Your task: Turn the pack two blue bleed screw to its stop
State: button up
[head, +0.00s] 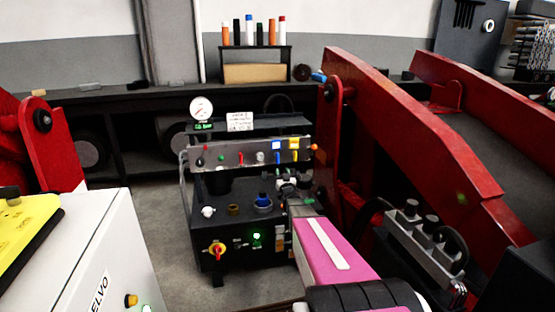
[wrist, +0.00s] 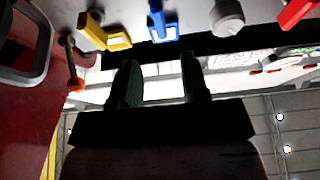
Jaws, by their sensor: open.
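The pack (head: 235,230) is a dark unit in the middle of the head view, with a grey panel (head: 225,158) of coloured fittings. A blue fitting (head: 277,150) sits towards the panel's right end; a blue-topped part (head: 263,200) stands lower on the pack. I cannot tell for sure which is the bleed screw. In the wrist view a blue fitting (wrist: 162,28) hangs at the top, between yellow and grey ones. My gripper (wrist: 160,68) is open and empty, its fingers apart below the blue fitting in the picture. In the head view my gripper (head: 287,186) is in front of the pack's right side.
A yellow fitting (wrist: 112,38), a grey knob (wrist: 227,18) and a red lever (wrist: 298,12) flank the blue one. An orange-tipped lever (wrist: 75,75) is at left. A red steel frame (head: 400,120) stands close right of the pack. A gauge (head: 201,108) rises at its left.

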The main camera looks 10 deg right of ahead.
aim_at(278, 159)
jog(key=x, duration=1)
jog(key=shift+w+r, duration=0.2)
jog(key=shift+w, duration=0.1)
grip_shut()
